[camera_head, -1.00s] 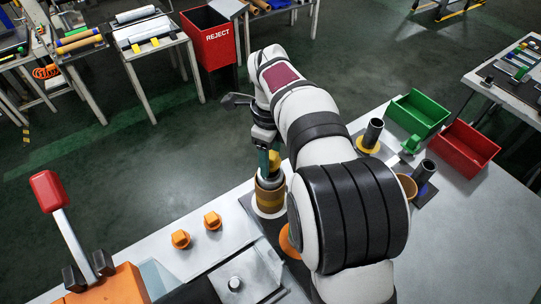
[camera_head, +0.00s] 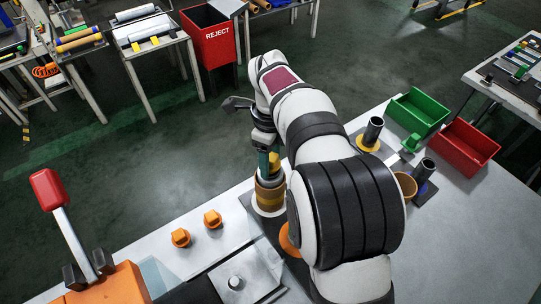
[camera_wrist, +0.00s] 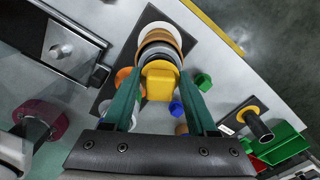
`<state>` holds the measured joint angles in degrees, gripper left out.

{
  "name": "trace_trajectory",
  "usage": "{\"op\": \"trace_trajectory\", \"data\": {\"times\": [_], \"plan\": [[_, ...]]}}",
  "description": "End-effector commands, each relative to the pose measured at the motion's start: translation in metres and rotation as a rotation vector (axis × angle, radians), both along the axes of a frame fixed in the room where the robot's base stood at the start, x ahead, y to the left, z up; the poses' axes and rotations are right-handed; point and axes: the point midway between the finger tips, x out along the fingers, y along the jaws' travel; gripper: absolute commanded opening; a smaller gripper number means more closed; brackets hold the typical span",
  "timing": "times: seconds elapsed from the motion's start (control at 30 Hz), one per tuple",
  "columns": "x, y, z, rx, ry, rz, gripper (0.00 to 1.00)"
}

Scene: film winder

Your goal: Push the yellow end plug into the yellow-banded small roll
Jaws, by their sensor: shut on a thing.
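My gripper (camera_head: 268,172) points down over the tan small roll (camera_head: 269,195), which stands upright at the left side of my arm. In the wrist view its green fingers (camera_wrist: 160,95) are on both sides of the yellow end plug (camera_wrist: 160,83) and shut on it. The plug also shows in the head view (camera_head: 275,161) as a small yellow patch beside the fingers. The plug is at the top of the roll, roughly in line with it. The fingers and plug hide the roll's mouth, so I cannot tell how deep the plug sits.
Two orange plugs (camera_head: 212,219) stand on the bench left of the roll. A red-handled lever (camera_head: 48,190) rises at the left. A green bin (camera_head: 421,111), a red bin (camera_head: 463,148) and dark posts (camera_head: 373,132) stand right of my arm.

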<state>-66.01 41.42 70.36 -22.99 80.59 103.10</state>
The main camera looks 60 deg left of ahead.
Motion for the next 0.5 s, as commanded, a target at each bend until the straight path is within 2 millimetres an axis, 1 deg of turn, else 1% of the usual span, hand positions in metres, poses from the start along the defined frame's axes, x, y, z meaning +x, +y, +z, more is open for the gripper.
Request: {"op": "trace_trajectory", "data": {"times": [0.23,0.27,0.3,0.43,0.47,0.5], "plan": [[-0.0003,-0.0003,-0.0064,0.000,0.001,0.000,0.06],[-0.0002,-0.0002,-0.0067,0.000,0.001,0.000,0.60],[-0.0001,-0.0002,-0.0065,0.000,0.001,0.000,0.67],[-0.0001,-0.0002,-0.0064,0.000,0.001,0.000,0.90],[-0.0001,-0.0002,-0.0064,0.000,0.001,0.000,0.93],[-0.0001,-0.0002,-0.0064,0.000,0.001,0.000,0.93]]}}
